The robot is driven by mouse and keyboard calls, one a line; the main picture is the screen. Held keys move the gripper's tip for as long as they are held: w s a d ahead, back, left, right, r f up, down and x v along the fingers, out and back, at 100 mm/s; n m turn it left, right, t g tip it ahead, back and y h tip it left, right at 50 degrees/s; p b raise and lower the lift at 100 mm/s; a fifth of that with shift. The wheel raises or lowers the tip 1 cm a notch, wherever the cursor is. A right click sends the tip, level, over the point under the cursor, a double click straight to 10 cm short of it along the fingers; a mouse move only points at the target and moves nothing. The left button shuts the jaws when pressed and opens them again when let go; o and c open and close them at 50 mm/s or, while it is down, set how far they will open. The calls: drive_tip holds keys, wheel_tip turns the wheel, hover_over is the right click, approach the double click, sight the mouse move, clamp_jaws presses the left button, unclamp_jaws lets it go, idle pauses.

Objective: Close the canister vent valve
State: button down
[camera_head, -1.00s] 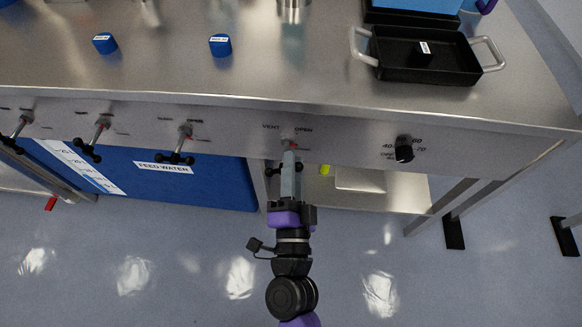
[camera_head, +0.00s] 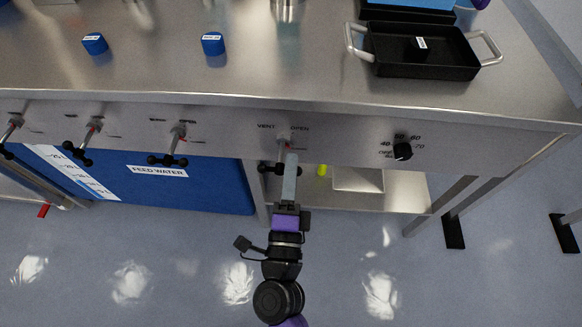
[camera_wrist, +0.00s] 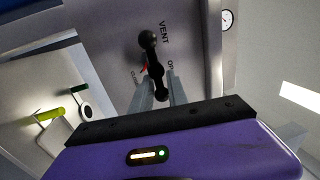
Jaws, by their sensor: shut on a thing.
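The vent valve is a black T-handle with ball ends on the front panel, under the "VENT" and "OPEN" labels; its left end (camera_head: 263,167) shows in the head view beside my gripper. In the wrist view the vent valve handle (camera_wrist: 154,62) stands between my two grey fingers, with a red pointer mark beside it. My gripper (camera_head: 290,163) reaches up to the panel from below; in the wrist view my gripper (camera_wrist: 161,88) is shut on the handle's near part.
Several similar valve handles, one of them nearby (camera_head: 167,160), line the panel to the left. A black knob (camera_head: 402,151) is to the right. A blue feed water tank (camera_head: 200,185) stands below left. A black tray (camera_head: 420,55) sits on the steel bench top.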

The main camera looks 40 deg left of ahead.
drive_tip(key=shift+f, duration=0.1)
drive_tip(key=c, duration=1.5)
unclamp_jaws()
drive_tip(key=shift+o, duration=0.2)
drive_tip(key=shift+s+d, duration=0.1)
drive_tip(key=v, duration=0.7)
drive_tip(key=shift+s+b, duration=0.25)
drive_tip(key=shift+b, duration=0.15)
drive_tip(key=shift+d, duration=0.15)
